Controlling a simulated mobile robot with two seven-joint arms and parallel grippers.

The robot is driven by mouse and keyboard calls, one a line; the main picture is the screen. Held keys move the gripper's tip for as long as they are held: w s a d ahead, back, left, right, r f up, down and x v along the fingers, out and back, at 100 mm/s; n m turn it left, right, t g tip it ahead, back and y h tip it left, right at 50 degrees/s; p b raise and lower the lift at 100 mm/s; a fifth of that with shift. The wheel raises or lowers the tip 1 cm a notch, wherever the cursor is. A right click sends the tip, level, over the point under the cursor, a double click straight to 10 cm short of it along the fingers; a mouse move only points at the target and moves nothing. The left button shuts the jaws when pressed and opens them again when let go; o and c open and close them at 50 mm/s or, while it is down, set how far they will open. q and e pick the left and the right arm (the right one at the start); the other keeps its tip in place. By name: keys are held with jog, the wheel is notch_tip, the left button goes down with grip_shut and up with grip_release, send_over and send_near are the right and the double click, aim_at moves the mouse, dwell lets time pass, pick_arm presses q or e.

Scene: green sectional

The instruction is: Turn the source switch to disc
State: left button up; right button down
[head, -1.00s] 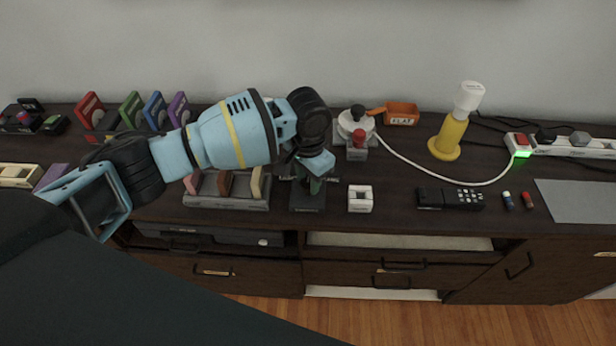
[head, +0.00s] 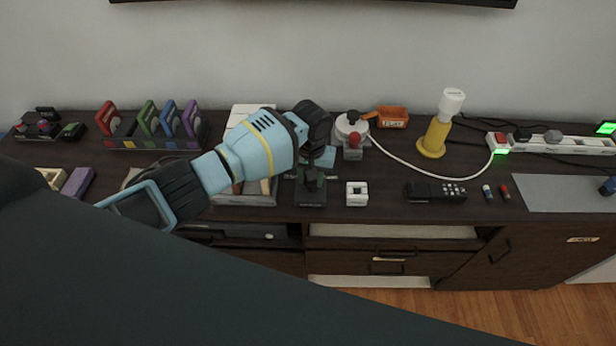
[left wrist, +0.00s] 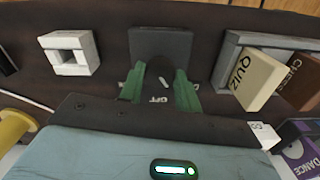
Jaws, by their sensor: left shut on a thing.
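The source switch (head: 311,194) is a small dark box near the front edge of the cabinet top, in the middle of the head view. It also shows in the left wrist view (left wrist: 160,43), with white "OFF" lettering near a dark knob (left wrist: 157,78) that has a white mark. My left gripper (head: 312,180) is over the switch, and its green fingers (left wrist: 160,92) are on either side of the knob, shut on it. Other labels on the switch, including disc, are hidden or unreadable. My right gripper is not in view.
A white square block (head: 357,194) stands close right of the switch, and a grey tray (head: 246,200) with labelled cases close left. A black remote (head: 436,192) lies farther right.

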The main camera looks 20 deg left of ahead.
pick_arm(q)
jog(key=shift+r+n+p, duration=0.1)
jog(key=shift+n+p, duration=0.3)
jog(key=shift+n, duration=0.6)
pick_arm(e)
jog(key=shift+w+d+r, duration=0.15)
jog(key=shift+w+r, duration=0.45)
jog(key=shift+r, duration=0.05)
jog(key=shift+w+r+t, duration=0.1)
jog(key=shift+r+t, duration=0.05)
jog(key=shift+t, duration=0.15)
pick_arm(q)
jog(key=o, duration=1)
jog(key=shift+c, duration=0.2)
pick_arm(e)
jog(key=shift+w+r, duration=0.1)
pick_arm(q)
jog(key=shift+r, duration=0.4)
notch_tip(320, 180, up, 7)
jog(key=shift+f, duration=0.1)
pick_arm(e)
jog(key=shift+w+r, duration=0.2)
